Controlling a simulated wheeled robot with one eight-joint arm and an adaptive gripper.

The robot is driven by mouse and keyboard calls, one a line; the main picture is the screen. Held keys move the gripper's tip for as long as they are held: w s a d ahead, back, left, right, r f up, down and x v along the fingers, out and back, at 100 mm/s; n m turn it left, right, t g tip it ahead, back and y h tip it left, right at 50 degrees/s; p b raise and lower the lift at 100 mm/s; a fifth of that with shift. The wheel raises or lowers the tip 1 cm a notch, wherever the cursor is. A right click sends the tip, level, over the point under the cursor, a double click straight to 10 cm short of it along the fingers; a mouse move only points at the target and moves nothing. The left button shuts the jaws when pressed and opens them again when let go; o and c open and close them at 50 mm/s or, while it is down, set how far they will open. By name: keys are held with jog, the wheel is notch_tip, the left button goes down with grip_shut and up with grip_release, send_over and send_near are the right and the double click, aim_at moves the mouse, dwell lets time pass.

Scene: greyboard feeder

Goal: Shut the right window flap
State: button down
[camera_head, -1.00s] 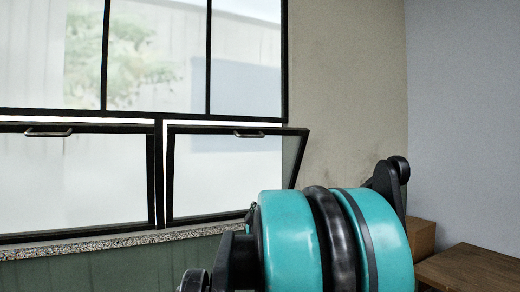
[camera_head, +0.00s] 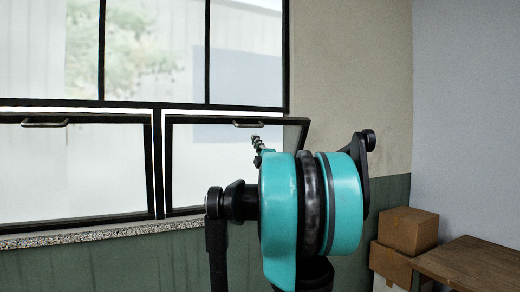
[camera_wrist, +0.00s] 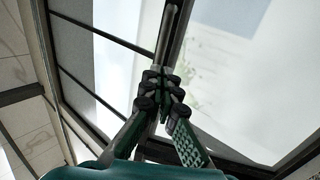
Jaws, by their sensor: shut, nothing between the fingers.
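The right window flap (camera_head: 210,165) is a dark-framed pane that stands tilted open, its top edge leaning out into the room. Its metal handle (camera_head: 247,124) sits on the top bar. My gripper (camera_head: 256,143) shows just below and right of the handle in the head view, in front of the flap's right part. In the wrist view my gripper (camera_wrist: 160,78) is shut and empty. A grey bar, which looks like the handle (camera_wrist: 166,35), lies just beyond the fingertips; whether they touch is unclear. My arm hides the flap's lower right corner.
The left window flap (camera_head: 75,170) also stands tilted open, with its own handle (camera_head: 45,122). A speckled sill (camera_head: 110,233) runs below. Cardboard boxes (camera_head: 407,231) and a wooden table (camera_head: 470,262) stand at the right.

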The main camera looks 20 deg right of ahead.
aim_at(248, 127)
jog(key=shift+x, duration=3.1)
jog(key=shift+w+r, duration=0.1)
jog(key=shift+w, duration=0.1)
jog(key=w+r+g, duration=0.1)
jog(key=w, duration=0.2)
jog(key=w+r+g, duration=0.1)
jog(key=w+r, duration=0.1)
jog(key=w, duration=0.1)
jog(key=w+r, duration=0.2)
jog(key=w, duration=0.2)
jog(key=shift+a+g, duration=0.25)
jog(key=shift+g, duration=0.15)
jog(key=w+r+g, duration=0.1)
jog(key=w+r, duration=0.1)
jog(key=w, duration=0.8)
jog(key=shift+w+a+r, duration=0.15)
jog(key=shift+r, duration=0.15)
